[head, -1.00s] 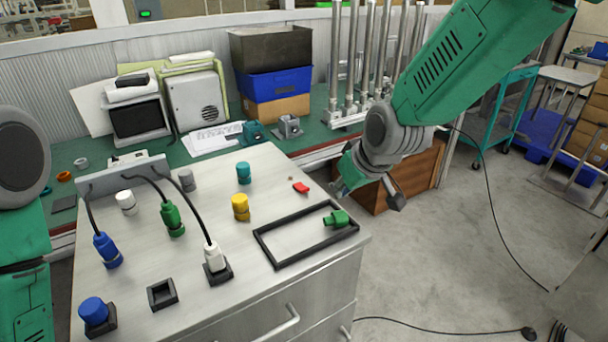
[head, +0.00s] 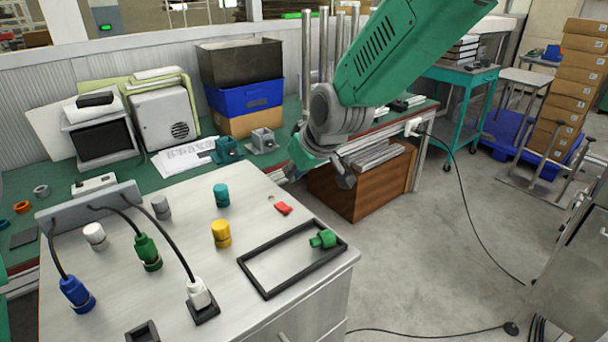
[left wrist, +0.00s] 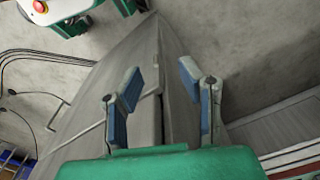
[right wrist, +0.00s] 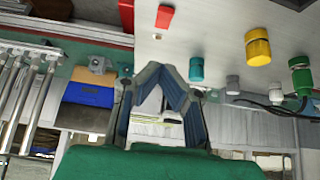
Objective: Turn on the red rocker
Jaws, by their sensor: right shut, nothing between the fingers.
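My right gripper (head: 318,172) hangs beyond the worktop's far right edge, apart from the rocker. In the right wrist view its fingers (right wrist: 163,75) are together and empty. My left gripper (left wrist: 160,75) is open and empty in the left wrist view, away from the rocker.
A yellow cylinder (head: 221,234) and a teal one (head: 221,195) stand left of the rocker. A green plug (head: 323,239) lies at the frame's right side. Cabled connectors fill the worktop's left part. Metal posts (head: 307,60) rise behind my right arm.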

